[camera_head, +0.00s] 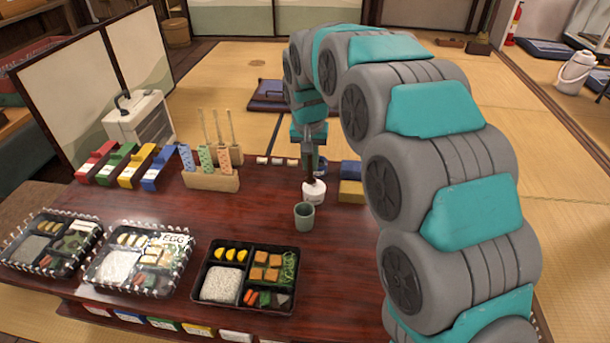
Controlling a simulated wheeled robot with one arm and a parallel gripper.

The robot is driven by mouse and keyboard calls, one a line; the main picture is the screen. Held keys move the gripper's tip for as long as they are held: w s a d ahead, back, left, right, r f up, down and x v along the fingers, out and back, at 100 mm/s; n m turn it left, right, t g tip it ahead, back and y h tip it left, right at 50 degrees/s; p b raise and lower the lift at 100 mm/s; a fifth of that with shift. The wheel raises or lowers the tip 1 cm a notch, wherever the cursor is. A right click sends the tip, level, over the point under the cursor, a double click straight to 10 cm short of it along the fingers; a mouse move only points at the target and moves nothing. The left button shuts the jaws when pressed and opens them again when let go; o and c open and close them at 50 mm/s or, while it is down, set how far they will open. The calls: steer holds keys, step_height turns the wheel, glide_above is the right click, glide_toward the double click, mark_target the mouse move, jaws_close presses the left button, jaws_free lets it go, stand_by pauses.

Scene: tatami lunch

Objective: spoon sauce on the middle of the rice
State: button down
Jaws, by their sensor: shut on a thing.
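The open black bento box (247,309) stands at the front of the dark red table. Its white rice (222,285) fills the front left compartment and looks bare. My gripper (312,170) points down over the table, behind the box and to its right. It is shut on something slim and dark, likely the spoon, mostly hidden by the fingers. A small white pot (314,191) with a dark mark is directly below the gripper; I cannot tell whether the held thing is inside it. I see no sauce clearly.
A grey-green cup (304,216) stands just in front of the pot. Two lidded bento boxes (140,260) are at the left. A wooden holder (211,181) with tall sticks stands behind. Yellow and blue blocks (351,190) are right of the pot. The table between cup and open box is clear.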

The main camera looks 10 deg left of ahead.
steer(key=w+t, duration=0.5)
steer(key=w, duration=0.8)
step_height(320, 180, down, 6)
steer(key=b, duration=0.3)
steer(key=shift+s+f, duration=0.15)
steer(key=shift+f, duration=0.1)
steer(key=shift+f, duration=0.55)
stand_by(0.5)
steer(key=shift+r, duration=0.1)
stand_by(0.5)
step_height(320, 180, up, 7)
steer(key=p, duration=0.2)
stand_by(0.6)
stand_by(0.3)
